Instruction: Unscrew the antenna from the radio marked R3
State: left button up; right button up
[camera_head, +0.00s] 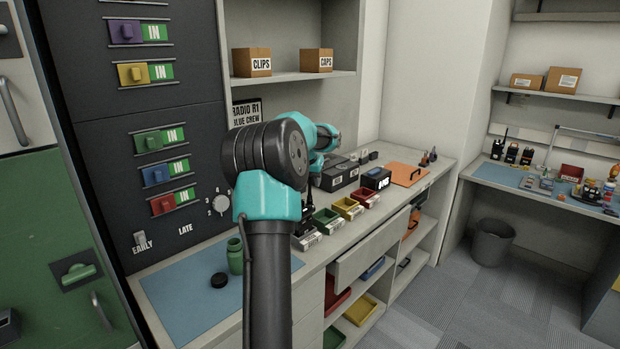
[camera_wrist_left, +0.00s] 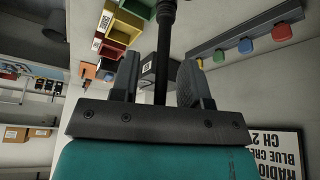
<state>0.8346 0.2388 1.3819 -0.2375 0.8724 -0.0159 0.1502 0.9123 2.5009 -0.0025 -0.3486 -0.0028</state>
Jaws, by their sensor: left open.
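My left gripper (camera_head: 315,167) is mostly hidden behind its own arm in the head view, over the back of the counter. In the left wrist view the left gripper (camera_wrist_left: 158,75) is open, and a thin black antenna (camera_wrist_left: 163,60) runs between its two fingers with gaps on both sides. A black radio (camera_head: 307,212) stands on the counter below the gripper, partly covered by the arm. Its marking cannot be read. Several black radios (camera_head: 512,153) stand on the right-hand desk, too small to read. My right gripper is not in view.
Green (camera_head: 327,221), yellow (camera_head: 348,207) and red (camera_head: 367,198) bins line the counter beside the radio. A green jar (camera_head: 235,256) and a black lid (camera_head: 219,280) are on the blue mat (camera_head: 185,300). A sign (camera_head: 246,111) hangs behind.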

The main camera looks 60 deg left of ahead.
pick_arm(q)
grip_shut()
dwell(0.4)
jog(key=shift+s+n+g+y, duration=0.1)
jog(key=shift+n+g+y, duration=0.25)
jog(key=shift+n, duration=0.8)
jog(key=shift+s+n+g+y, duration=0.1)
jog(key=shift+n+g+y, duration=0.2)
jog(key=shift+n, duration=0.85)
jog(key=shift+a+n+g, duration=0.1)
jog(key=shift+n+g, duration=0.85)
jog(key=shift+n, duration=1.35)
